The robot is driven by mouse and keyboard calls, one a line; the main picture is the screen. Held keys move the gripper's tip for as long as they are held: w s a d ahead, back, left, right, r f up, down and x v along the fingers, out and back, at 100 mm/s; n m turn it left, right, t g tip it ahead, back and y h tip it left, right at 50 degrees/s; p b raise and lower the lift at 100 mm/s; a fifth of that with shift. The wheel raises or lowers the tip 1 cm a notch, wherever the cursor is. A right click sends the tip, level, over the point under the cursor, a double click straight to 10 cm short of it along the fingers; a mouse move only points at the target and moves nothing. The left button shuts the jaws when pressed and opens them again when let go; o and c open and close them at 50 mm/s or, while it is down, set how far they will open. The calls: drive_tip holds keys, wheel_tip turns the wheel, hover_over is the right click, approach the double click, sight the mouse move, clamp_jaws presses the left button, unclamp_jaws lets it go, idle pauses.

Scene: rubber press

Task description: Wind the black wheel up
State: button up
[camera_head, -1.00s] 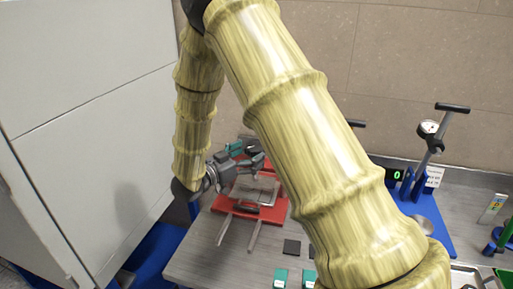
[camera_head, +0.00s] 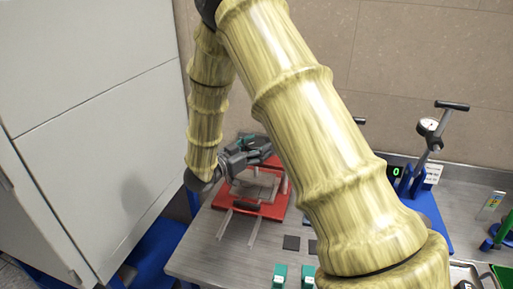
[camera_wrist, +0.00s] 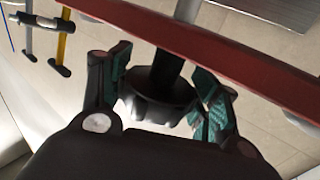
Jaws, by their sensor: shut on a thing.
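The wheel cannot be made out there, behind my gripper. A red beam (camera_wrist: 228,56) of the press crosses the wrist view just beyond the wheel.
Two rails (camera_head: 255,231) stick out from the press's front. Small dark squares (camera_head: 291,243) and green-topped items (camera_head: 280,274) lie front right. A blue-based gauge stand (camera_head: 428,150) stands at right. A white cabinet (camera_head: 95,110) fills the left.

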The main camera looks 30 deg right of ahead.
drive_tip(key=shift+t, duration=0.3)
drive_tip(key=shift+n+t+y+b, duration=0.5)
drive_tip(key=shift+n+t+y, duration=0.25)
drive_tip(key=shift+n+t, duration=0.7)
drive_tip(key=shift+n+t+y+b, duration=0.5)
drive_tip(key=shift+n+t+y, duration=0.4)
drive_tip(key=shift+t, duration=0.95)
drive_tip(key=o, duration=1)
drive_tip(key=shift+a, duration=0.1)
drive_tip(key=v, duration=1.1)
drive_tip(key=shift+s+a, duration=0.2)
drive_tip(key=shift+a, duration=0.2)
